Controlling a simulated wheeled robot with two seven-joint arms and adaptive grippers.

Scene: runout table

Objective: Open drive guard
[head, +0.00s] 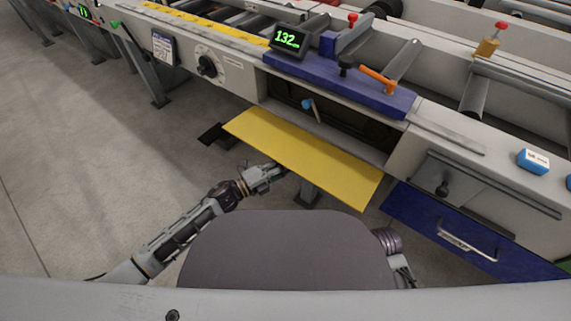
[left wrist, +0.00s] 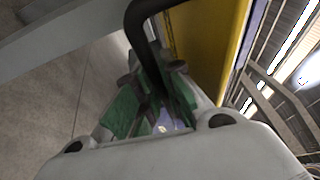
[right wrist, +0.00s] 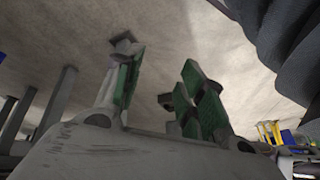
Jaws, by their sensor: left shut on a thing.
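The drive guard (head: 305,158) is a yellow panel swung out from the front of the runout table, with a dark opening (head: 350,120) behind it. My left gripper (head: 280,170) is at the guard's outer edge. In the left wrist view its green-padded fingers (left wrist: 157,95) are closed around a black bar handle (left wrist: 140,30), beside the yellow panel (left wrist: 208,45). In the head view the handle is hidden. My right gripper (right wrist: 155,90) shows in the right wrist view with its fingers apart and nothing between them. In the head view it is hidden behind my body.
A blue drawer (head: 470,238) with a metal handle is right of the guard. A display reading 132 (head: 289,38) and an orange lever (head: 378,78) are on top. A small blue-and-white box (head: 533,161) lies at the right. The floor (head: 90,150) at the left is clear.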

